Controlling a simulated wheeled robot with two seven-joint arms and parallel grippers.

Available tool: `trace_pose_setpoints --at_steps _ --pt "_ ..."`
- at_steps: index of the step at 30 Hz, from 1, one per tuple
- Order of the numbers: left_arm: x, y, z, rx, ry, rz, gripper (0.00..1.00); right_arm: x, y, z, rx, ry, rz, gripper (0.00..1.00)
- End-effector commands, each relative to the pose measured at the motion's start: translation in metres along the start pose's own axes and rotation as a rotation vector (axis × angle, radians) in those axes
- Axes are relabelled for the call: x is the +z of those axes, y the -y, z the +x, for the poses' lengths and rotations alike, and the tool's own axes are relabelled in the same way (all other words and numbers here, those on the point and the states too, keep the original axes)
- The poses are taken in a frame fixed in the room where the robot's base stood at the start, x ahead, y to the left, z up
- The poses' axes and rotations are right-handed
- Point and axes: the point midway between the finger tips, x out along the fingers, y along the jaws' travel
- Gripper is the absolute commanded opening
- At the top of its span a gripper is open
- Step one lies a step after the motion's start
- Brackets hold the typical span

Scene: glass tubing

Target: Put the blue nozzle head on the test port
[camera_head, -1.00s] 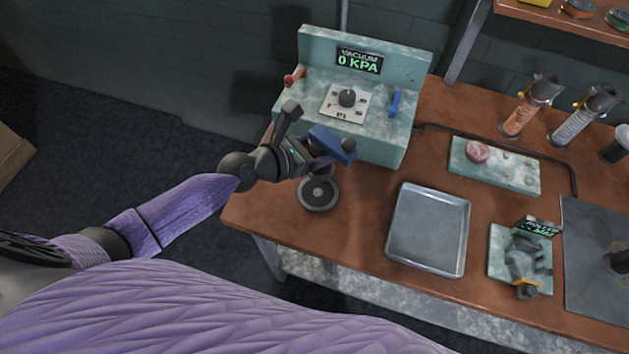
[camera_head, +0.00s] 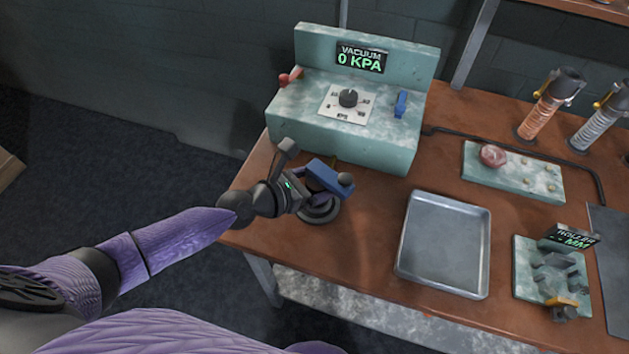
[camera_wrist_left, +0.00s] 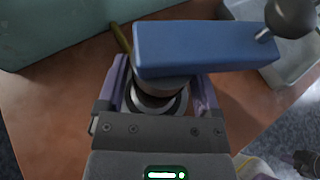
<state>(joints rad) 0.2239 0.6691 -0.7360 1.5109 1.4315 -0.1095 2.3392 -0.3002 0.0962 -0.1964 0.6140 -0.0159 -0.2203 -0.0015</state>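The blue nozzle head (camera_head: 325,174) is a blue block with a dark ball at its right end. My left gripper (camera_head: 308,184) is around its lower part and holds it over the round grey test port (camera_head: 320,214) at the bench's left end. In the left wrist view, the blue nozzle head (camera_wrist_left: 200,46) lies across the top, with the purple fingers of my left gripper (camera_wrist_left: 160,92) on both sides of a round grey part below it. Grey rings (camera_wrist_left: 158,105) show beneath. I cannot tell whether nozzle and port touch.
The vacuum box (camera_head: 340,130), reading 0 KPA, stands close behind, with a red lever (camera_head: 290,76) and a blue lever (camera_head: 401,103). An empty metal tray (camera_head: 443,245) lies to the right. A marbled plate (camera_head: 520,178) and a gauge stand (camera_head: 525,255) are farther right.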

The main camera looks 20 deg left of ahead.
Motion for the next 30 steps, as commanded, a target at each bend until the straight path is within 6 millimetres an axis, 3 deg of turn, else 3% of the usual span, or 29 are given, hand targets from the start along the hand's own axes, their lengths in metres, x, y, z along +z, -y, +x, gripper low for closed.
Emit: trace_pose_setpoints --at_steps 11,18,22,30 --pt "0.008 0.0 -0.005 0.0 0.0 0.003 1.0 -0.003 0.003 -0.008 -0.005 -0.005 0.002 0.0" --pt "0.004 0.0 -0.064 -0.002 -0.006 0.004 1.0 -0.004 0.003 -0.013 -0.005 -0.007 0.002 0.0" --pt "0.0 0.001 -0.097 -0.005 -0.008 0.004 1.0 -0.002 0.004 -0.003 -0.006 -0.004 0.002 0.0" --pt "0.004 0.001 -0.121 -0.003 -0.001 0.002 1.0 -0.001 0.004 0.009 -0.007 -0.001 0.002 0.0"
